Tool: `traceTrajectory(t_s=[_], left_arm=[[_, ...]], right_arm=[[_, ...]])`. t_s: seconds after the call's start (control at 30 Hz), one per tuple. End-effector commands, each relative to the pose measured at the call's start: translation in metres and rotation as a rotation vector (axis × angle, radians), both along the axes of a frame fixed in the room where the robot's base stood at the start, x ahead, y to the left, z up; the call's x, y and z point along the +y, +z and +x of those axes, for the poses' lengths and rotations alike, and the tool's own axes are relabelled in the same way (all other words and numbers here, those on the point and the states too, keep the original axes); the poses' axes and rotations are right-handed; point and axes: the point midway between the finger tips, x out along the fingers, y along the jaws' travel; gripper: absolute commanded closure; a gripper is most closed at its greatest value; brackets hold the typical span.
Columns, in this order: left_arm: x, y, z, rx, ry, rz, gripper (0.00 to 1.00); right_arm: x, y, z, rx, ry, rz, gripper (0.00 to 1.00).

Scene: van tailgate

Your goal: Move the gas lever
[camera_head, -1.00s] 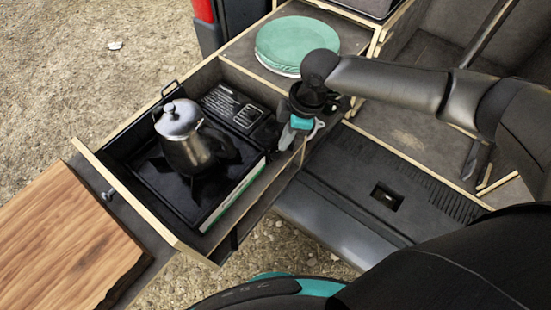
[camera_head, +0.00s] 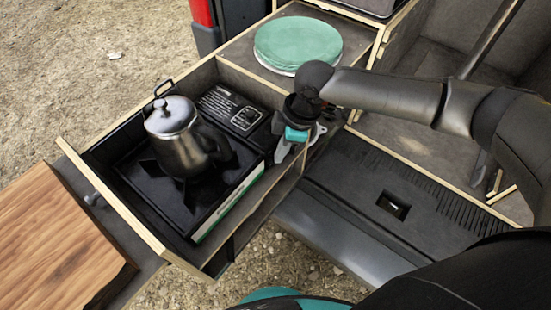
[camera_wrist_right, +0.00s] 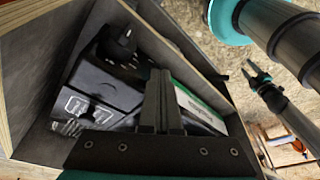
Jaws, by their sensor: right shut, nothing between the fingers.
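The camping stove (camera_head: 160,196) sits in the pulled-out drawer. Its control panel (camera_head: 228,106) has a dark knob at its right end. A black box with labels shows in the right wrist view (camera_wrist_right: 100,88), with a dark knob-like part (camera_wrist_right: 124,38) above it. I cannot tell for sure which part is the gas lever. My right gripper (camera_head: 284,151) is beside the stove's right end, above the drawer's edge. Its fingers are together and empty, also in the right wrist view (camera_wrist_right: 161,98). A small far gripper, probably my left one (camera_wrist_right: 256,74), shows at the right of that view.
A metal kettle (camera_head: 178,140) stands on the stove. The drawer's wooden walls (camera_head: 115,205) surround the stove closely. Green plates (camera_head: 298,42) are stacked behind on the counter. A wooden board (camera_head: 55,240) is at the left. Gravel ground lies beyond.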

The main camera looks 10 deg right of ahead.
Motion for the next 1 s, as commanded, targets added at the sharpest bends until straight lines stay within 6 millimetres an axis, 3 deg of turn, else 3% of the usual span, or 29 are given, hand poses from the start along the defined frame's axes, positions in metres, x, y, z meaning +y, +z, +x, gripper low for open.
traceTrajectory(t_s=[0.2,0.43,0.73,1.0], left_arm=[[0.0,-0.007,0.0,0.0,0.0,0.0,0.5],[0.0,-0.003,0.0,0.0,0.0,0.0,0.5],[0.0,0.026,0.0,0.0,0.0,0.0,0.5],[0.0,0.024,0.0,0.0,0.001,0.0,0.5]], right_arm=[[0.002,-0.02,-0.001,0.002,0.003,0.003,1.0],[-0.001,-0.016,-0.001,0.002,0.0,0.0,1.0],[-0.027,-0.004,-0.007,0.003,-0.001,0.0,1.0],[-0.029,-0.007,-0.008,0.001,0.001,0.0,1.0]])
